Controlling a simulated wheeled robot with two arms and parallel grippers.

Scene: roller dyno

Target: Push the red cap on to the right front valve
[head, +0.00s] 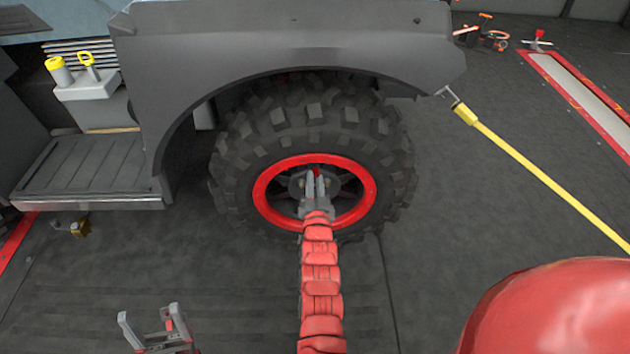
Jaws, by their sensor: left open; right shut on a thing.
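The front wheel (232,150) has a knobbly black tyre and a red rim, and stands under the grey wing. My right gripper (317,176) is in front of the wheel's middle, inside the outline of the rim. It is shut on the small red cap (318,171), of which only a bit shows between the fingertips. The valve cannot be made out; the gripper and wheel parts hide that area. I cannot tell whether the cap touches the valve. My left gripper (150,318) is open and empty, low at the left, well away from the wheel.
A yellow strap (545,180) runs from the vehicle's corner to the right. A grey step (90,178) and a holder with yellow-topped items (88,88) are at the left. A red-edged plate (580,95) lies at the far right. Dark floor around the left gripper is clear.

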